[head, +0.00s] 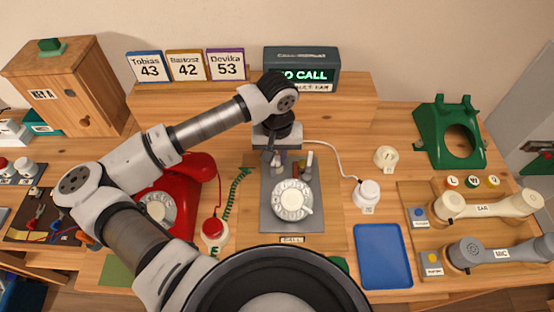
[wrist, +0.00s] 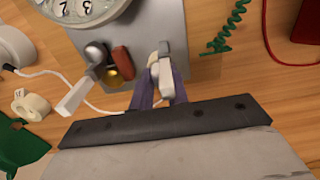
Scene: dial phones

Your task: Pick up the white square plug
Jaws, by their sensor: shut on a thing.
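The white square plug (wrist: 166,62) shows in the wrist view as a small whitish block between the two fingers of my gripper (wrist: 158,92). My gripper is shut on it, at the edge of the grey metal dial plate (wrist: 195,40). The fingers hide part of the plug. I cannot tell whether the plug still touches the plate. A white cord (wrist: 55,73) runs from a white round unit toward the fingers. In the head view my gripper (head: 278,160) is over the back end of the plate, and the plug is too small to make out there.
Beside the fingers stand a white-handled lever (wrist: 76,95), a brass knob (wrist: 113,76) and a red-brown block (wrist: 121,60). The white round unit (head: 368,192) and a cream piece (head: 386,157) are to the right. The red phone (head: 180,195) is left; a blue tray (head: 383,255) lies front right.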

